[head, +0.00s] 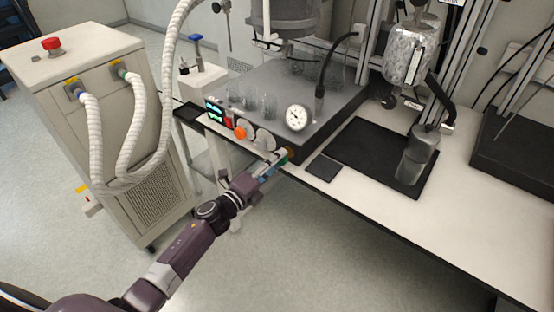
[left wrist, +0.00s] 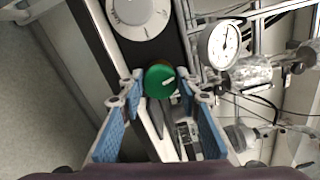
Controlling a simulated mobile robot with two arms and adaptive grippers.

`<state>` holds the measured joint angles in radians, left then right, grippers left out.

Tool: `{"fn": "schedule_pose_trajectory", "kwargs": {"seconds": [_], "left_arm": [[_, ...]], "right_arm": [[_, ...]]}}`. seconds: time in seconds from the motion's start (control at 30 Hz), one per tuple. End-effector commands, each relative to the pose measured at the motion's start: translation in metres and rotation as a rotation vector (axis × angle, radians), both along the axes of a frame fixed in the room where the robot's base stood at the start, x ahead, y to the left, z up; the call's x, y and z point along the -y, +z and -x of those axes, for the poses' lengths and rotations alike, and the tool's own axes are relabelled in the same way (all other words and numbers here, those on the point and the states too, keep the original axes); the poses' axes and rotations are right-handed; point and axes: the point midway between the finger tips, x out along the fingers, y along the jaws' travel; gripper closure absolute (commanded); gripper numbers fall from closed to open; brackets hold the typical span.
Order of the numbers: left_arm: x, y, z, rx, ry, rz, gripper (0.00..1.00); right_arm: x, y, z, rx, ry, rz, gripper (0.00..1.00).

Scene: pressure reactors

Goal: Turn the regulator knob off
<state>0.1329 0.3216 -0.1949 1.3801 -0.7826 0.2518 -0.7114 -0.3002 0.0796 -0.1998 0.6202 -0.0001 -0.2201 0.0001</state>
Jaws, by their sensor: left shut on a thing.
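A round green knob (left wrist: 160,80) with a white pointer mark sits on the front face of the dark reactor base, seen in the left wrist view. The pointer slants up to the right in that view. My left gripper (left wrist: 161,82) has its two blue-padded fingers on either side of the knob, shut on it. In the head view my left gripper (head: 275,164) reaches the right part of the panel's front, and it largely hides the knob there. My right gripper is in neither view.
A white dial (head: 264,139) and an orange knob (head: 240,133) are on the same panel. A pressure gauge (head: 298,117) stands above it. A black mat (head: 365,150) and a small dark pad (head: 323,168) lie on the bench. A hose-fitted cabinet (head: 130,150) stands left.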

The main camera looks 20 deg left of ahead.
Motion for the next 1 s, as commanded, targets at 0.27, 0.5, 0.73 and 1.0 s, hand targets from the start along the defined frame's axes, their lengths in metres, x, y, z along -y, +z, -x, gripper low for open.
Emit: {"fn": "schedule_pose_trajectory", "kwargs": {"seconds": [0.27, 0.5, 0.73, 1.0], "left_arm": [[0.0, -0.001, 0.0, -0.092, 0.001, 0.246, 0.93], [0.0, -0.002, 0.001, -0.171, 0.001, 0.46, 0.93], [0.0, -0.003, 0.001, -0.245, 0.002, 0.664, 0.93], [0.0, -0.003, 0.001, -0.332, 0.002, 0.904, 0.93]], "right_arm": [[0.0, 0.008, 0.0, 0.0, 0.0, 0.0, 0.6], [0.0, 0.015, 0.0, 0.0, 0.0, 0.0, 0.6], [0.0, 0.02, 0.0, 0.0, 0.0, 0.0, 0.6], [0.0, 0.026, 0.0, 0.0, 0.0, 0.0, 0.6]]}}
